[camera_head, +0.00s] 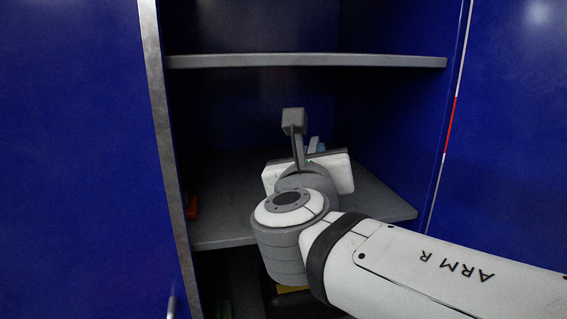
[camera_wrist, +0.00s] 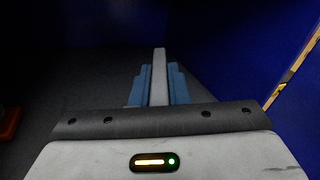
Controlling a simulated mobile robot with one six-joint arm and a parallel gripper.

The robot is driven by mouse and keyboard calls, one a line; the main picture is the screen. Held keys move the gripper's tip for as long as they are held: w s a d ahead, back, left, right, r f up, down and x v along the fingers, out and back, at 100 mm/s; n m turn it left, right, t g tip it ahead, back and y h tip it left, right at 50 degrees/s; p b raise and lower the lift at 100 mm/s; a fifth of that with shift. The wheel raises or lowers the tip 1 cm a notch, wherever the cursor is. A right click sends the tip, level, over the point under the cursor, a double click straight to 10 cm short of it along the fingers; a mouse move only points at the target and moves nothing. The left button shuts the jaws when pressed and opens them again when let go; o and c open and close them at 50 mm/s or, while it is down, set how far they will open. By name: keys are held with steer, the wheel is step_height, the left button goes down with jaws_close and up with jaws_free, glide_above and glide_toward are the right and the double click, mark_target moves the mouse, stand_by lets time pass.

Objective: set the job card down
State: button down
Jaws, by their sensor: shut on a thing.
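My gripper (camera_wrist: 158,88) is inside the blue cabinet, over the middle shelf (camera_head: 222,228). Its two blue fingers are shut on a thin light grey piece, which I take to be the job card (camera_wrist: 159,66), seen edge-on between them. The card reaches a little past the fingertips. In the head view my wrist and gripper body hide most of the fingers; only a bit of blue and a grey edge show beyond it. I cannot tell whether the card touches the shelf.
A red object (camera_head: 192,207) lies at the shelf's left side; it also shows at the left edge of the wrist view (camera_wrist: 9,122). An upper shelf (camera_head: 300,61) spans above. A dark item with yellow (camera_head: 292,289) stands below. The shelf around the fingers looks bare.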

steer(key=w+a+p, duration=0.2)
steer(key=w+a, duration=0.2)
steer(key=w, duration=0.8)
steer(key=f, duration=0.4)
steer(key=w+f, duration=0.1)
steer(key=f, duration=0.1)
steer(key=shift+f+b, duration=0.25)
steer(key=shift+b, duration=0.05)
steer(key=shift+w+f, duration=0.2)
steer(key=shift+f, duration=0.05)
steer(key=shift+f, duration=0.25)
steer(key=c, duration=1.4)
jaws_free()
steer(key=shift+r, duration=0.1)
